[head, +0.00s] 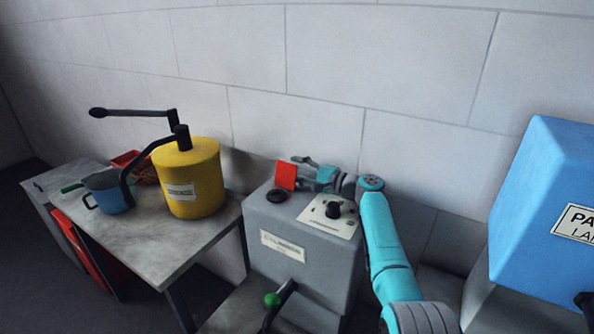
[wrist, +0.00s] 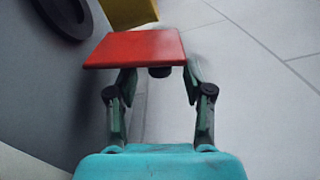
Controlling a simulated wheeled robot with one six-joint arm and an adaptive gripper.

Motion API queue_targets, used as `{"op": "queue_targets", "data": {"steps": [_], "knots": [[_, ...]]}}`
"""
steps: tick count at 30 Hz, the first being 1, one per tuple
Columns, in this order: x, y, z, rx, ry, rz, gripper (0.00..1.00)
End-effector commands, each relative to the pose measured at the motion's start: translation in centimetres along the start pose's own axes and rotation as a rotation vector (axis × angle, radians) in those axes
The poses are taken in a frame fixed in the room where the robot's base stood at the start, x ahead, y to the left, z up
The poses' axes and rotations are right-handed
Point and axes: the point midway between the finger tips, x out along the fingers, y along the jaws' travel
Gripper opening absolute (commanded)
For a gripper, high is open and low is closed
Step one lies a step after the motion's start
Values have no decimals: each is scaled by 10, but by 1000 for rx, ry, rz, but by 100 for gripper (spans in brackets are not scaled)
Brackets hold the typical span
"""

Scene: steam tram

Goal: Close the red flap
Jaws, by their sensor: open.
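The red flap (head: 286,175) is a small flat plate that stands raised at the back of the grey box's top, behind a round black opening (head: 277,195). In the wrist view the red flap (wrist: 137,48) lies just beyond my fingertips and covers part of them. My gripper (head: 306,172) reaches in from the right, low over the back of the box. In the wrist view my gripper (wrist: 157,80) has its two fingers apart with nothing clearly held between them. I cannot tell whether a finger touches the flap.
The grey box (head: 285,246) carries a black knob (head: 333,209) on a pale plate and a green-tipped lever (head: 272,299). A yellow drum (head: 187,178) with a crank and a blue mug (head: 107,192) stand on the left table. A blue box (head: 545,190) is at right. A wall is close behind.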

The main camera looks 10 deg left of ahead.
Motion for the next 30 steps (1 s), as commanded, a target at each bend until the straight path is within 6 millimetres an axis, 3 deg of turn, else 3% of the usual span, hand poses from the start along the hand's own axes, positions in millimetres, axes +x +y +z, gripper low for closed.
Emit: {"op": "queue_targets", "data": {"steps": [12,18,30], "knots": [[4,0,0,-1,0,0,49],[4,0,0,-1,0,0,0],[4,-1,2,-29,1,-1,0]]}}
